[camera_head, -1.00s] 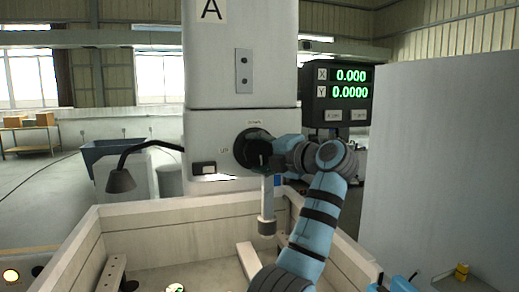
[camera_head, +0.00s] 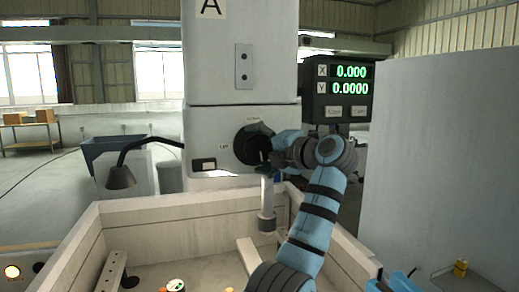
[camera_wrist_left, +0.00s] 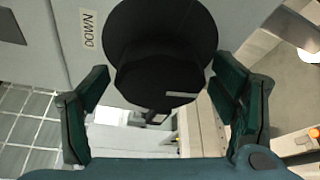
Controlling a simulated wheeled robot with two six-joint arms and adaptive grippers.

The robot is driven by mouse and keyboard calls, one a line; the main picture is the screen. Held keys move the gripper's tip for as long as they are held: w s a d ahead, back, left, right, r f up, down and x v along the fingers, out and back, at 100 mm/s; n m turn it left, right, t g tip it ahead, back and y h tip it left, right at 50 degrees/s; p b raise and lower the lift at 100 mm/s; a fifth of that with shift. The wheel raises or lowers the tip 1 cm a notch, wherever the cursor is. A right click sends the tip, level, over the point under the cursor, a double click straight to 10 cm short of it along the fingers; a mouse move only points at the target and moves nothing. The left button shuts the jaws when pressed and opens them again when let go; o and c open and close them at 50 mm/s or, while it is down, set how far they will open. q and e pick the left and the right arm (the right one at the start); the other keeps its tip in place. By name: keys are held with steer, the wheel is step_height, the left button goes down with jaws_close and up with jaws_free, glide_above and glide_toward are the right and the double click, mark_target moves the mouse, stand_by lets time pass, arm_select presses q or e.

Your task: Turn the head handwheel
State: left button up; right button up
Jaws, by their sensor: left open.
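The head handwheel (camera_head: 248,143) is a round black wheel on the front of the pale grey machine head (camera_head: 215,130). Labels marked UP and DOWN sit beside it. My left gripper (camera_head: 270,158) is at the wheel's lower right edge and hides part of it. In the left wrist view the dark handwheel (camera_wrist_left: 160,50) with its faceted hub lies between the two spread green fingers of my left gripper (camera_wrist_left: 163,75). Gaps show on both sides, and whether a finger touches it I cannot tell.
A digital readout (camera_head: 338,90) stands right of the head. A bent lamp (camera_head: 121,177) is at the left. Below is an open pale tank (camera_head: 165,222) with a vertical nozzle (camera_head: 267,205) above it. A large grey panel (camera_head: 440,150) fills the right side.

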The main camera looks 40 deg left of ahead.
arm_select(q)
steer(key=v, duration=1.2)
